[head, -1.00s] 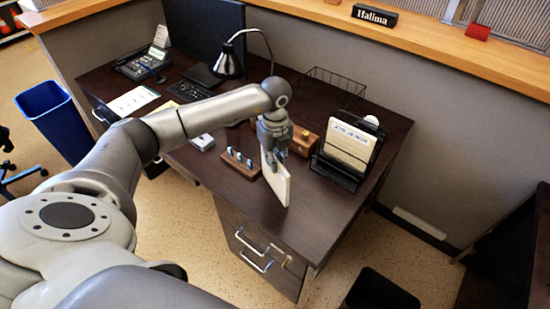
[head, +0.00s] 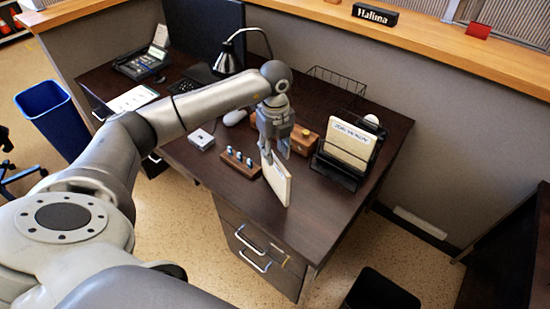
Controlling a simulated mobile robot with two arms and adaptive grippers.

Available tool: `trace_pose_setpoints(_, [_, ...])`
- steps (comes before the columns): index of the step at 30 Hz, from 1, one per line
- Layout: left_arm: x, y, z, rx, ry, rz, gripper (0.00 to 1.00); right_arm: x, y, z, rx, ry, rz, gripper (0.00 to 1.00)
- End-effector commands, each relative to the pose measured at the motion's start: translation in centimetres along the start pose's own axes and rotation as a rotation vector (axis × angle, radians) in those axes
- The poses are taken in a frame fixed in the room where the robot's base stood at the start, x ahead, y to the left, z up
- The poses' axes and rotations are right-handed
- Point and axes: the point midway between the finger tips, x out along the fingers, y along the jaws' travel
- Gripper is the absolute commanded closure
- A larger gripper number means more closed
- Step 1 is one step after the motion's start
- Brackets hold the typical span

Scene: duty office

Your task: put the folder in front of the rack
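The cream folder (head: 279,184) stands on its edge on the dark desk, tilted in the picture. It is in front and to the left of the black rack (head: 333,171), with a gap of bare desk between them. The rack holds another cream folder (head: 350,145) with a label. My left gripper (head: 276,154) points down at the top of the standing folder. Its fingers look spread, one to each side of the folder's top edge; whether they touch it is hard to tell. My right gripper is not in view.
A wooden stamp holder (head: 240,163) stands left of the folder, and a wooden box (head: 303,140) behind it. A lamp (head: 228,62), phone (head: 142,64) and wire basket (head: 337,82) are farther back. Desk (head: 325,215) in front of the rack is clear.

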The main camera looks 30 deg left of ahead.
Motion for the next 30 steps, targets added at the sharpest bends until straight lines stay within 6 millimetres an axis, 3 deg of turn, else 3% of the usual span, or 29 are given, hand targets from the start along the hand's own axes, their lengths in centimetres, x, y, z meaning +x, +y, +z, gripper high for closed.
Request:
trace_pose_setpoints(6, [-4.9,-0.1,0.1,-0.001,-0.002,-0.005,0.66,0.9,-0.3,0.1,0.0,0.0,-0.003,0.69])
trace_pose_setpoints(12, [-7.8,-0.1,0.1,-0.001,-0.001,-0.002,0.66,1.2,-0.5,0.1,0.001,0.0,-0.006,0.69])
trace_pose_setpoints(30, [-8.6,0.0,0.0,-0.001,0.0,0.0,0.66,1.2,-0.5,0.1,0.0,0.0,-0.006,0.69])
